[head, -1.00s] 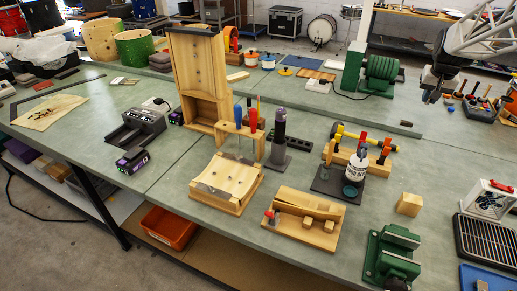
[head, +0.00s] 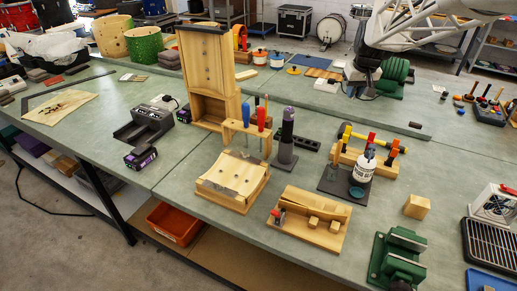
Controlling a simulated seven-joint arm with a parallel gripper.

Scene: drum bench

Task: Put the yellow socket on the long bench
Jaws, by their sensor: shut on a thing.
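My gripper (head: 361,88) is small and far off at the upper right, over the back part of the green work surface, in front of the green motor (head: 394,78). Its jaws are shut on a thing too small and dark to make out. I cannot pick out the yellow socket with certainty. The long bench (head: 190,172) appears to be the grey-green bench that runs across the view, with tools and wooden fixtures on it.
A wooden clamp block (head: 233,182), a wooden jig (head: 290,221), a white bottle (head: 364,165) and a green vise (head: 397,258) crowd the front. A tall wooden stand (head: 208,75) rises in the middle. Bare bench lies left of the clamp block.

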